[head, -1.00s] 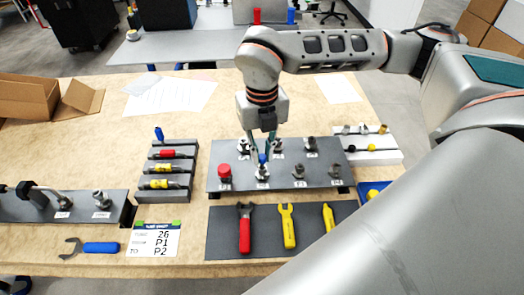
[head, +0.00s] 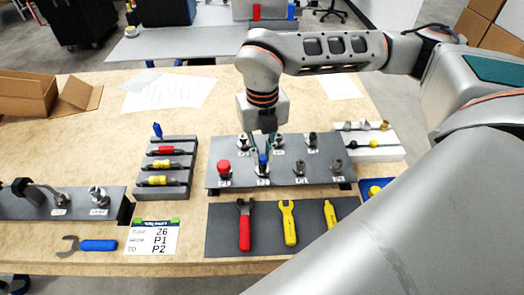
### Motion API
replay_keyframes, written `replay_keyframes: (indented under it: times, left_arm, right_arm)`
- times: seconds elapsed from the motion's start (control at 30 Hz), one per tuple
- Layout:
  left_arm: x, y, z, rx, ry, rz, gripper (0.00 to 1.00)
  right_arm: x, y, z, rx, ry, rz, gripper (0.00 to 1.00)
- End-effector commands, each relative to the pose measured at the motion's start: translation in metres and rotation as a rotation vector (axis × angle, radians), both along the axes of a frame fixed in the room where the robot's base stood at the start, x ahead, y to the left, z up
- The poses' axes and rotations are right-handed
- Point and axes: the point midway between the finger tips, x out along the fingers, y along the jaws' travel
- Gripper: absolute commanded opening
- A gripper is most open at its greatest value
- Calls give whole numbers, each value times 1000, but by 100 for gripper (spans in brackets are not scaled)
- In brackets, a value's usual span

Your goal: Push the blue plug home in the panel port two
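The blue plug (head: 263,159) stands upright at a port in the front row of the dark grey panel (head: 229,186), just right of a red cap. The panel's small labels are hard to read here. My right gripper (head: 263,151) comes down from above, with its thin fingers on either side of the blue plug. Whether the fingers touch the plug is too small to tell. How deep the plug sits is also unclear. My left gripper is not in view.
The red cap (head: 224,167) is close left of the plug, with several metal fittings around. A rack (head: 150,192) of coloured tools stands left. A mat (head: 268,240) with red and yellow tools lies in front. A task card (head: 153,238) reads 26, P1, P2.

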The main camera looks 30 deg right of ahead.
Motion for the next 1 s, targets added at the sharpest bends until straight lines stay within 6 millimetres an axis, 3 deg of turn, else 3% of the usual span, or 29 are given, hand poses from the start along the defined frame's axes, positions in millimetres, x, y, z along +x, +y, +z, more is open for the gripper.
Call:
replay_keyframes:
  times: [0.03,0.07,0.1,0.53,1.0]
  left_arm:
    - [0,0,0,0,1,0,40]
    - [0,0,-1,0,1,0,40]
    - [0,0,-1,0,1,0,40]
    - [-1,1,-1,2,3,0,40]
    - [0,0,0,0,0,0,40]
  right_arm:
    - [0,0,0,0,0,0,25]
    - [0,0,0,0,0,0,33]
    - [0,0,0,0,0,0,34]
    - [1,0,9,-1,-2,-1,34]
    - [1,0,95,1,-4,0,34]
